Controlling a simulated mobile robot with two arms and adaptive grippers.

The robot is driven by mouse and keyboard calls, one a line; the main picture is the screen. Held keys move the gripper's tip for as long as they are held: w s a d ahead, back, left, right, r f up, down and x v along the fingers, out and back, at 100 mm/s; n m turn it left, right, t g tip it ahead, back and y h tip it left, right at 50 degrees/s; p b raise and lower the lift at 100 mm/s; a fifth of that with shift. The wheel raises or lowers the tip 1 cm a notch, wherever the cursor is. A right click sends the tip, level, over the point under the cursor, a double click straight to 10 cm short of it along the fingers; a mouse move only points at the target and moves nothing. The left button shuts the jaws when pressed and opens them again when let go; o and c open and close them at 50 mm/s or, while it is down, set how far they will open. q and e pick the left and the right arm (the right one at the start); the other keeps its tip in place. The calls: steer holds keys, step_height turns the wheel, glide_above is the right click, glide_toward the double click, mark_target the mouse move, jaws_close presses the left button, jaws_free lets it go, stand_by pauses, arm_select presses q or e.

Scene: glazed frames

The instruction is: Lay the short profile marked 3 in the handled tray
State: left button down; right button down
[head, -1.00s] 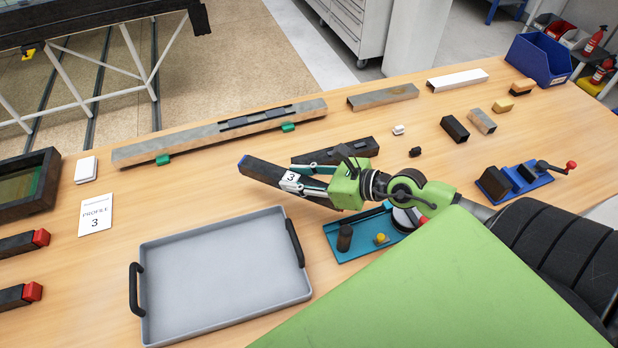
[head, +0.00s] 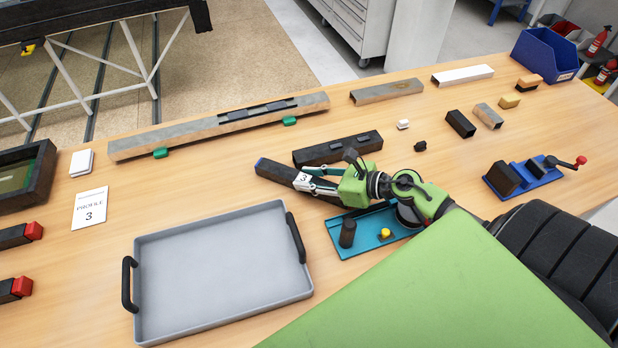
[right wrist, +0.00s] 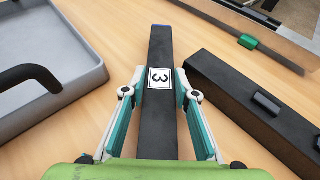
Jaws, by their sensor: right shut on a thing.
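The short dark profile (head: 277,172) carries a white label with a 3 and has a blue end. My right gripper (head: 312,183) is shut on it, with the fingers on both sides near the label. In the right wrist view the profile (right wrist: 160,110) runs lengthwise between the fingertips (right wrist: 160,92). The grey handled tray (head: 215,222) is empty, with two black handles, and lies to the left of and nearer than the profile. Its corner and one handle also show in the right wrist view (right wrist: 85,75). My left gripper is not in view.
Another dark profile (head: 338,148) lies just behind my right gripper. A blue-green fixture (head: 365,245) with a yellow knob sits right of the tray. A long profile (head: 210,132) on green supports lies behind.

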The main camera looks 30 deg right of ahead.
steer(key=shift+f, duration=0.15)
steer(key=c, duration=1.6)
jaws_free()
